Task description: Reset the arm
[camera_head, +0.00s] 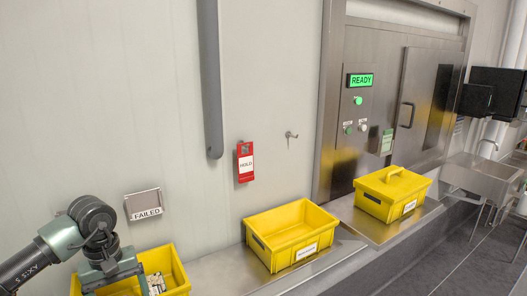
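My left arm comes in from the lower left, and its gripper (113,274) is over the left part of a yellow bin (176,268) at the bottom edge. The fingertips are not clearly visible, so I cannot tell whether it is open or shut. Small pale items (155,284) lie in that bin, partly hidden by my gripper. My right arm and gripper are not in view.
An open, seemingly empty yellow bin (290,236) stands mid-ledge. A lidded yellow bin (392,192) sits before the steel tunnel cabinet with a green READY display (360,80). A FAILED holder (143,205), red HOLD tag (245,162) and hook (291,135) are on the wall.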

